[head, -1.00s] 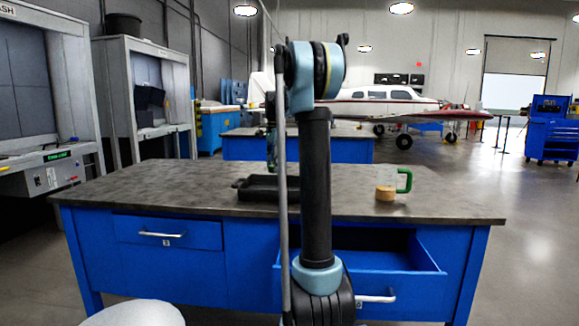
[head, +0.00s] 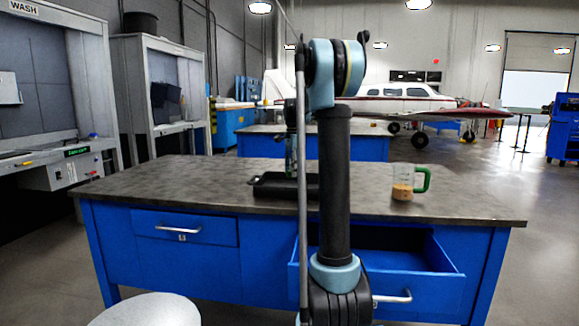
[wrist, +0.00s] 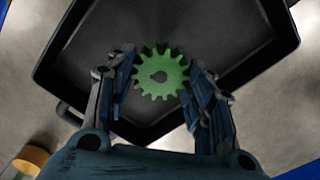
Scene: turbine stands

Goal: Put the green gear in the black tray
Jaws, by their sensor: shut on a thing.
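The green gear (wrist: 158,58) is a small toothed disc with a central hole, seen in the wrist view. My gripper (wrist: 162,68) is shut on it, with a finger at each side. The black tray (wrist: 232,35) lies behind and around the gear in that view. The height of the gear over the tray floor is hard to tell. In the head view the black tray (head: 268,188) sits on the workbench, partly hidden by my arm. My gripper (head: 291,160) points down over it there, and the gear cannot be made out.
A clear mug with a green handle and brown contents (head: 403,188) stands right of the tray on the workbench (head: 180,186). An open blue drawer (head: 400,255) juts out from the front right. The bench top left of the tray is clear.

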